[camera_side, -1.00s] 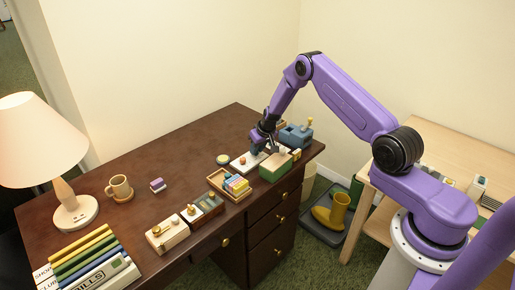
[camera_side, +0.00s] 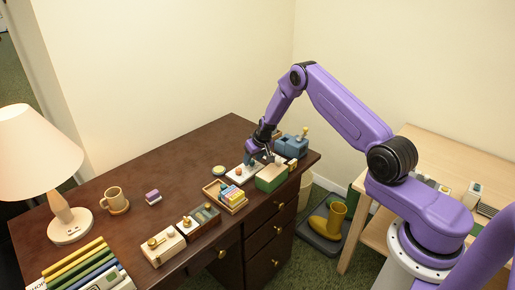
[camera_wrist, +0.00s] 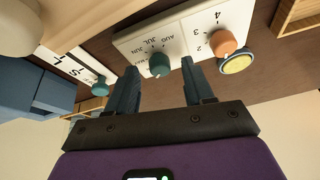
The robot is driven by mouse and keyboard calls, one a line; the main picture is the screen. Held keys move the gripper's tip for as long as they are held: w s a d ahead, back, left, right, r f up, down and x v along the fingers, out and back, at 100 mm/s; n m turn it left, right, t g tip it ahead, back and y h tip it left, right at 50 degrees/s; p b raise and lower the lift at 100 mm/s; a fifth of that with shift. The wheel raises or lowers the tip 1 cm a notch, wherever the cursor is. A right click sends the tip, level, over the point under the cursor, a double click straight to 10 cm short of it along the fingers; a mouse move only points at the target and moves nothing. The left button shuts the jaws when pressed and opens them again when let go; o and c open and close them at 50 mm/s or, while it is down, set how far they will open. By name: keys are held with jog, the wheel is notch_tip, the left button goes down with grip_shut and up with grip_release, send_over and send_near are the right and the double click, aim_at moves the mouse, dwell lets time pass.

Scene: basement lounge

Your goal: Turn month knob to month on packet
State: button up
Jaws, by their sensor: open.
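A white panel (camera_side: 233,173) lies on the dark desk. In the wrist view the panel (camera_wrist: 188,38) bears a teal knob (camera_wrist: 159,64) ringed by month labels, with JUL and AUG readable. An orange knob (camera_wrist: 223,43) with numbers 2, 3 and 4 is on the same panel. My gripper (camera_wrist: 160,67) is open, its two fingers appearing either side of the teal knob; I cannot tell whether they reach down around it.
A green box (camera_side: 271,179) and a blue box (camera_side: 291,147) stand close to my gripper. Another white panel with a teal knob (camera_wrist: 100,88) shows in the wrist view. A round yellow-topped item (camera_wrist: 237,64) is near the orange knob.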

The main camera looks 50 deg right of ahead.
jog(key=v, duration=1.7)
jog(key=shift+r, duration=0.1)
jog(key=s+a+r+n+g+y, duration=0.1)
jog(key=s+a+r+n, duration=0.25)
jog(key=s+a, duration=0.45)
jog(key=s+a+r+n+g+y, duration=0.1)
jog(key=s+a+r+n, duration=0.3)
jog(key=a, duration=0.7)
jog(key=s+r+n+g, duration=0.1)
jog(key=s+n, duration=0.2)
jog(key=s, duration=1.1)
jog(key=s+r+n+g+h, duration=0.1)
jog(key=s+n, duration=0.3)
jog(key=s, duration=1)
jog(key=shift+s+d+r, duration=0.25)
jog(key=shift+s+r, duration=0.05)
jog(key=shift+r, duration=0.5)
